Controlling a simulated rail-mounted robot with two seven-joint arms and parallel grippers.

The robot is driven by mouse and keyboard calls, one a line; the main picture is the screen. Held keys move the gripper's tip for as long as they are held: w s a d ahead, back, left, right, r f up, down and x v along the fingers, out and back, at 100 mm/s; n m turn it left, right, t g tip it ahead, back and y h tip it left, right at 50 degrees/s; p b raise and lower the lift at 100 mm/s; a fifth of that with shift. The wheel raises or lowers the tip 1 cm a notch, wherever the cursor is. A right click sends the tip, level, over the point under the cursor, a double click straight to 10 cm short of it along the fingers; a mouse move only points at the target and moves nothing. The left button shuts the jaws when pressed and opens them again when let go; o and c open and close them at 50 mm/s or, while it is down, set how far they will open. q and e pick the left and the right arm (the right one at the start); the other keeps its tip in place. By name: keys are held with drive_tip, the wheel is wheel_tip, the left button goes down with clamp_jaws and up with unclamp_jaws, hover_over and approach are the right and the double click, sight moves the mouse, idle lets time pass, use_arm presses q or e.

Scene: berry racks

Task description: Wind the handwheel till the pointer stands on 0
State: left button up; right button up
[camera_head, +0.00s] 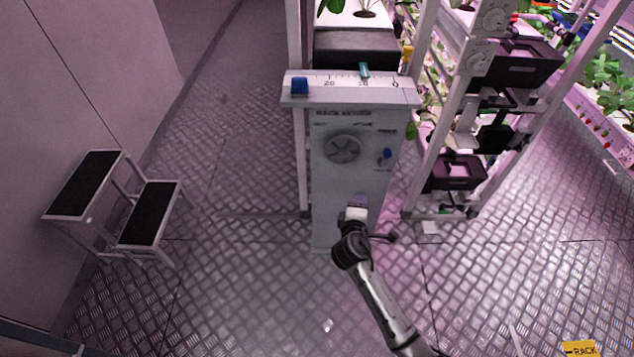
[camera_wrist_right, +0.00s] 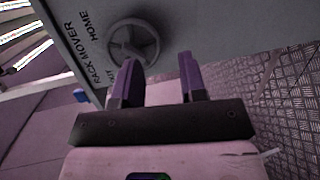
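The grey rack-mover cabinet (camera_head: 325,190) stands in the middle of the head view. Its round spoked handwheel (camera_head: 342,149) is on the front face; it also shows in the right wrist view (camera_wrist_right: 133,42). On the top scale (camera_head: 330,77), marked 2.0, 1.0 and 0, a teal pointer (camera_head: 364,70) stands at about 1.0. A blue block (camera_head: 299,86) sits at the scale's left end. My right gripper (camera_head: 357,203) is below the wheel, apart from it. In the wrist view its purple fingers (camera_wrist_right: 160,75) are open and empty. My left gripper is not in view.
A blue knob (camera_head: 386,153) sits right of the wheel. A rack with black crates (camera_head: 457,172) and plants stands to the right. A two-step stool (camera_head: 150,212) is at the left. The tread-plate floor in front of the cabinet is clear.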

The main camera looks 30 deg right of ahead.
drive_tip(key=w+a+r+n+t, duration=0.1)
drive_tip(key=a+r+n+t, duration=0.15)
drive_tip(key=n, duration=0.45)
drive_tip(key=n+t+y+b, duration=0.1)
drive_tip(key=n+t+b, duration=0.1)
drive_tip(key=n+b, duration=0.2)
approach(343, 159)
drive_tip(key=x, duration=0.8)
drive_tip(key=shift+b+x, duration=0.3)
drive_tip(key=shift+x, duration=0.55)
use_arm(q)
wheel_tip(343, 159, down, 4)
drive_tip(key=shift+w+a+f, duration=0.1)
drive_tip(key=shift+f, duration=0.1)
use_arm(e)
clamp_jaws()
